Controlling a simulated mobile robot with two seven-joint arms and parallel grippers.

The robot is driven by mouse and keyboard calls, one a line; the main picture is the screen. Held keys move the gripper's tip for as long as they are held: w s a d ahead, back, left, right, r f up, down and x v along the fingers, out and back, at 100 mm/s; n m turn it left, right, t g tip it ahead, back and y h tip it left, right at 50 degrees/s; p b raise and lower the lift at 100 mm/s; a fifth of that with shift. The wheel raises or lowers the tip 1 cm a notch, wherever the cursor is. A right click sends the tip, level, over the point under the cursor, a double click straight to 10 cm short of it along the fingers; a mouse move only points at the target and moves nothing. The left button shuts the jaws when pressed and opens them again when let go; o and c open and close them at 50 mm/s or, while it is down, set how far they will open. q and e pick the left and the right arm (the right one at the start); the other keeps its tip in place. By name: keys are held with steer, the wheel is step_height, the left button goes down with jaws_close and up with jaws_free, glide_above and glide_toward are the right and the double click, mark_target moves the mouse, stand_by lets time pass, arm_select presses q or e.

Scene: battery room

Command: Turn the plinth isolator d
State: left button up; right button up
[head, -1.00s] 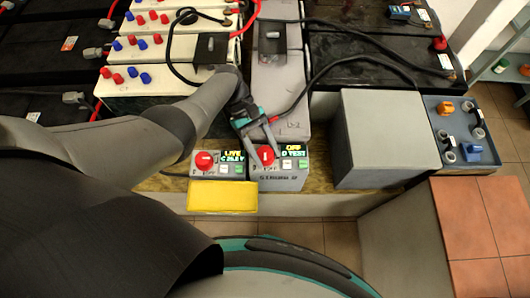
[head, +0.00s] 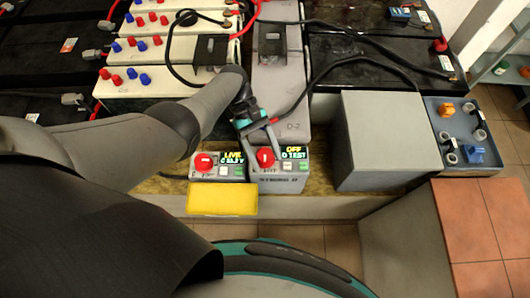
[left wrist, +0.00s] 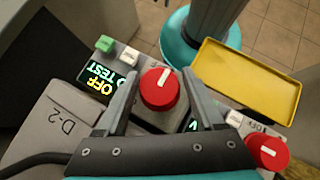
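The grey isolator box (head: 278,178) at the plinth edge has a red knob (head: 265,157) with a white mark and a lit display reading OFF and 0 TEST. In the left wrist view the knob (left wrist: 159,90) lies between my left gripper's fingers (left wrist: 163,78), near the label D-2 (left wrist: 68,124). My left gripper (head: 262,136) is open, pointing down at the knob from behind. A finger on each side looks close to it; I cannot tell if either touches. A second box (head: 218,171) on the left has a red knob and reads LIVE. My right gripper is not in view.
A yellow tray (head: 222,201) sits in front of the left box. A large grey block (head: 388,140) stands to the right, with a blue-grey panel (head: 464,160) beyond it. Batteries and black cables (head: 340,66) fill the back. Tiled floor lies in front.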

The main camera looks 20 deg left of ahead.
arm_select(q)
steer(key=v, duration=0.8)
steer(key=shift+w+a+r+p, duration=0.2)
steer(key=shift+w+r+p, duration=0.05)
steer(key=shift+p, duration=0.05)
steer(key=b+v, duration=0.1)
steer(key=v, duration=0.5)
steer(key=shift+a+r, duration=0.15)
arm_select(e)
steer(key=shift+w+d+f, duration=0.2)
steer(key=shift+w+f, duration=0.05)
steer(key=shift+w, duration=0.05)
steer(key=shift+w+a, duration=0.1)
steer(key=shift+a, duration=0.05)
